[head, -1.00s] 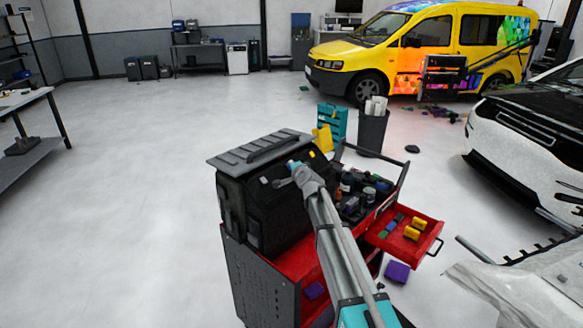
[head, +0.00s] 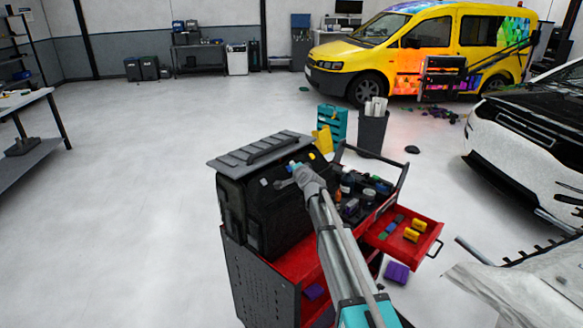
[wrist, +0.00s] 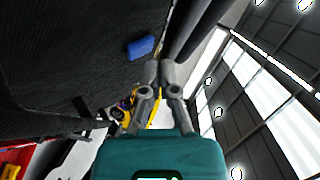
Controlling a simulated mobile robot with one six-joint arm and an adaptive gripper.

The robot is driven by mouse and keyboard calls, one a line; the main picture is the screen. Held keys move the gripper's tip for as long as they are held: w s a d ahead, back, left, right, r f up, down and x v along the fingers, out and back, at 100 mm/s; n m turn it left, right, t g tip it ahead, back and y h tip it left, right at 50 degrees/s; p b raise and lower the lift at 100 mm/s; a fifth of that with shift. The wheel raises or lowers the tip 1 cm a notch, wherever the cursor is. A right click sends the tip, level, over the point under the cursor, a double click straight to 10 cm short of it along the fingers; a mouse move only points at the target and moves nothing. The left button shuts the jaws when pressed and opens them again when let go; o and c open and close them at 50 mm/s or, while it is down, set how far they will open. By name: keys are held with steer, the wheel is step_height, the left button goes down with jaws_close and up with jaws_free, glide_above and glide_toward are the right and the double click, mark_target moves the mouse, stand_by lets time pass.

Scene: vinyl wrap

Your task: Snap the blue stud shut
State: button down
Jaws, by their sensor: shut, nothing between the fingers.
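The blue stud (wrist: 141,47) is a small rounded blue block on the dark fabric side of a black bag, in the upper middle of the wrist view. My gripper (wrist: 161,74) is shut and empty, its fingertips just below and right of the stud in that view, apart from it in the picture. Whether they touch the fabric is not clear. In the head view my gripper (head: 281,183) is at the front face of the black bag (head: 262,205), below its grey ribbed lid (head: 260,149). I cannot make out the blue stud there.
The bag stands on a red tool cart (head: 300,262) with bottles and an open drawer (head: 421,231) at its right. A dark bin (head: 371,134) and a teal case (head: 332,122) stand behind. A purple block (head: 397,272) lies on the floor. The floor at left is clear.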

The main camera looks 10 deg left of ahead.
steer(key=shift+s+d+r, duration=0.15)
steer(key=shift+d+r, duration=0.05)
steer(key=shift+r, duration=0.1)
steer(key=shift+r+p, duration=0.1)
steer(key=shift+p, duration=0.2)
steer(key=d+r+p, duration=0.1)
steer(key=s+r+p, duration=0.1)
steer(key=s+d+r+p, duration=0.1)
steer(key=shift+d+r+p, duration=0.3)
steer(key=shift+r, duration=0.05)
stand_by(0.3)
steer(key=s+d+f+n+g+h, duration=0.2)
steer(key=s+d+f+n+g, duration=0.1)
steer(key=s+d, duration=0.6)
steer(key=s+d+f+n+g+h, duration=0.2)
steer(key=s+d+f+g, duration=0.4)
steer(key=s, duration=1.1)
steer(key=s+d+f+n+g+h, duration=0.3)
steer(key=s+d+f+g, duration=0.2)
steer(key=s+d, duration=0.7)
steer(key=shift+s+f+n, duration=0.4)
steer(key=shift+s+f, duration=0.25)
steer(key=shift+s, duration=0.45)
